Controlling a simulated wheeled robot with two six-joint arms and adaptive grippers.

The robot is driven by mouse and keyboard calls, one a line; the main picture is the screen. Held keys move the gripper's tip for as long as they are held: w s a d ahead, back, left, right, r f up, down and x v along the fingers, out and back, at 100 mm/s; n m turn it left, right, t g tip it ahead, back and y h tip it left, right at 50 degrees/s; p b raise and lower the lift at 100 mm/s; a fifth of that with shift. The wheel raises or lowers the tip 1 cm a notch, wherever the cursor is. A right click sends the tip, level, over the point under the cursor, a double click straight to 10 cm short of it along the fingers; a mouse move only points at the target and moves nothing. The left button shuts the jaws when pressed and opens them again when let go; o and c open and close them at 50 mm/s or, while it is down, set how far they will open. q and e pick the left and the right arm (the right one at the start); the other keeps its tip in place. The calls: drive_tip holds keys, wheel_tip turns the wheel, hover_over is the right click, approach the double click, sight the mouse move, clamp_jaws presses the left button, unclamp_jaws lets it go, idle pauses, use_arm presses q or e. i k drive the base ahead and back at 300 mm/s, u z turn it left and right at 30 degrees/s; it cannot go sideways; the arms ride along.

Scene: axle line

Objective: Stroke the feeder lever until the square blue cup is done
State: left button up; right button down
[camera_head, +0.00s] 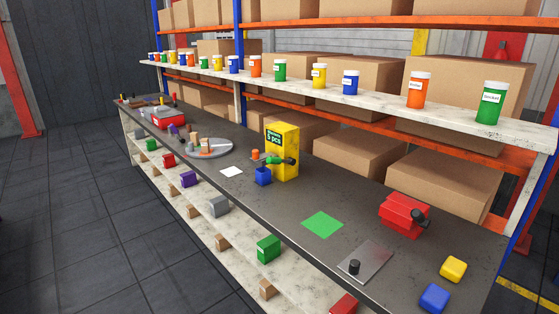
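The yellow feeder (284,142) stands upright on the dark bench and carries a green label reading "5 pcs". Its lever (279,160) is green with a dark end and sticks out at the front, low on the body. The square blue cup (263,177) stands on the bench just in front of the feeder, below a small orange piece (255,154). The inside of the cup is too small to make out. Neither of my grippers shows in the head view.
A green mat (322,224), a metal plate (365,262) with a black knob, and a red box (404,213) lie to the right. A round grey tray (208,149) holds small blocks.

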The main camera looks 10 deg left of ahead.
sight(270, 160)
drive_tip(key=u, duration=0.8)
drive_tip(key=i, duration=0.75)
drive_tip(key=u, duration=1.05)
drive_tip(key=i, duration=0.95)
drive_tip(key=z, duration=0.55)
drive_tip(key=i, duration=0.85)
drive_tip(key=z, duration=1.1)
drive_tip(key=i, duration=0.25)
drive_tip(key=z, duration=0.3)
